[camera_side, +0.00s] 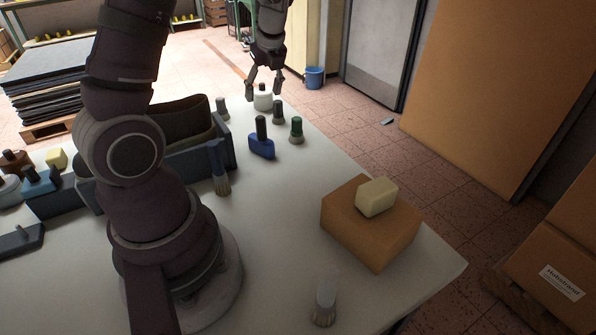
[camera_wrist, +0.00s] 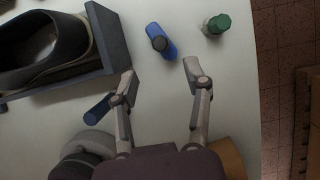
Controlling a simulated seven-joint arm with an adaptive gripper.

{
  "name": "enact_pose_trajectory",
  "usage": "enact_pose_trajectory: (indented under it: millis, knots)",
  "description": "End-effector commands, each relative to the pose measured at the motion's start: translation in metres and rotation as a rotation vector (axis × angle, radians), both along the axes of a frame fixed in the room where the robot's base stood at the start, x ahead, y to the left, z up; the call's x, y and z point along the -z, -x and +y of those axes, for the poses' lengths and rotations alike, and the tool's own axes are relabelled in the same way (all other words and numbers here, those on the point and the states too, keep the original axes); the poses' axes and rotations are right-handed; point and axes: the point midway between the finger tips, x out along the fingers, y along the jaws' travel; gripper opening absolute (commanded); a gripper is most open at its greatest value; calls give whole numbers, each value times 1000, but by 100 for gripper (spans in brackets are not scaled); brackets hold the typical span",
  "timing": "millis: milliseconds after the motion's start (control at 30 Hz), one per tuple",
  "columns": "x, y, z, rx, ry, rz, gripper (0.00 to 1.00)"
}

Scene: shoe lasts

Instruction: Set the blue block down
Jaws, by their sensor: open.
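The blue block (camera_side: 261,149), with a dark upright knob on top, stands upright on the white table in the side view. In the wrist view the blue block (camera_wrist: 166,47) lies just beyond my fingertips, apart from them. My gripper (camera_side: 263,92) is raised above the table toward its far end in the side view. Its two fingers are spread with nothing between them, and they also show in the wrist view (camera_wrist: 160,76).
A green-topped bottle (camera_side: 296,130) stands close to the block. A cardboard box (camera_side: 368,230) carries a yellow block (camera_side: 376,197). Table between is clear.

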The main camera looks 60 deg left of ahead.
Motion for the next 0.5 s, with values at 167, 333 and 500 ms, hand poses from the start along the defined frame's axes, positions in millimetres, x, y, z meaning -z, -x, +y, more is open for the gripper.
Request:
enact_pose_trajectory:
  millis: [167, 333, 500]
  knots:
    - [-23, 0, -9, -1, -1, -3, 48]
    - [-42, 0, -46, -221, 77, -207, 48]
    - [-64, 20, -123, -744, 338, -541, 48]
